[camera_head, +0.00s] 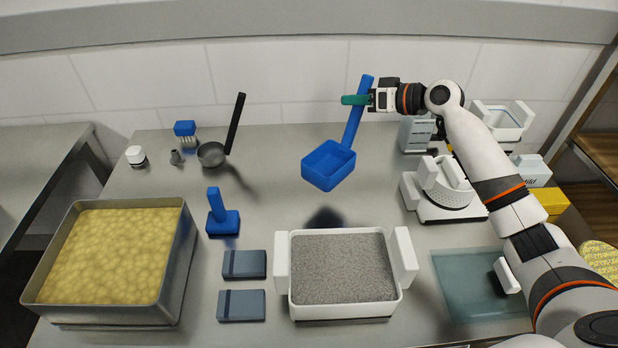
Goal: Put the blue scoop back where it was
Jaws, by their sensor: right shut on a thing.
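The blue scoop (329,167) has a box-shaped bowl and a long straight handle that rises up and to the right. My right gripper (357,100) is shut on the upper part of the handle, with its green fingers across it. The scoop hangs in the air above the table, bowl low and tilted, with a dark shadow on the table below it. The bowl looks empty. My left gripper is not in view.
A white mould (340,311) of grey grainy stuff stands below the scoop. A metal tray (180,250) of yellow curd is at left. A dark ladle (211,154), blue brush (185,128), blue stamp (223,222) and white scale (444,190) stand around. The table's middle is clear.

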